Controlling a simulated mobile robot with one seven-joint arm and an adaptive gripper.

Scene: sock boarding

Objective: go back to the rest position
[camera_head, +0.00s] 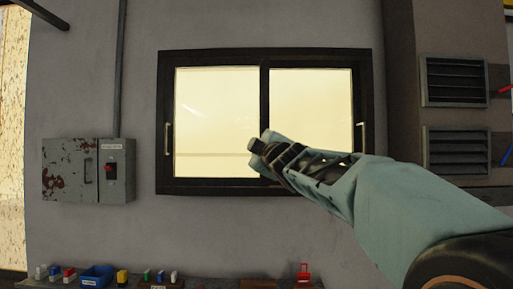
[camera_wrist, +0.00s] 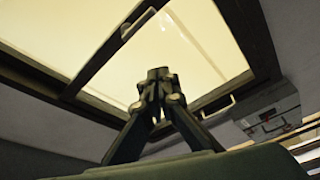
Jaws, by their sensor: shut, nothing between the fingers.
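My gripper (camera_head: 256,147) is at the end of my raised pale blue arm, in front of the window in the head view. Its fingertips point up and to the left, with nothing held. In the wrist view my gripper (camera_wrist: 158,76) shows its dark fingers together at the middle, with the bright window behind them. No sock or boarding form is in view.
A dark-framed sliding window (camera_head: 264,60) fills the middle of the wall. A rusty grey electrical box (camera_head: 70,168) hangs left, and louvred vents (camera_head: 455,82) are at right. Along the bottom edge stand a blue bin (camera_head: 97,275), a red item (camera_head: 303,274) and several small items.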

